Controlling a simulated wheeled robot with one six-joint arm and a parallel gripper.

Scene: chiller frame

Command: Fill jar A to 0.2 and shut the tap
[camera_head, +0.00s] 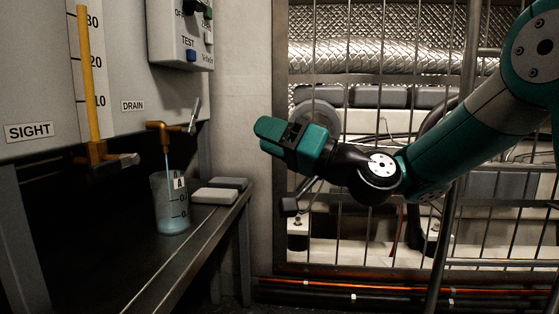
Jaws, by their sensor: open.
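Jar A (172,210) is a clear beaker with a letter A tag and graduation marks. It stands upright on the dark shelf under the drain tap (161,126). A thin pale-blue stream (167,158) falls from the tap's spout into the jar. Pale-blue liquid shows in the jar's lower part; its exact level against the marks is hard to read. The tap's grey lever (194,116) points up and slightly right. My gripper (262,136) is teal, open and empty, to the right of the tap and clear of it and the jar.
An orange sight tube (90,80) with a numbered scale and its own valve (122,160) stands left of the tap. A control box (181,38) hangs above. Two small pads (214,195) lie right of the jar. A wire-mesh fence (345,225) stands behind my arm.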

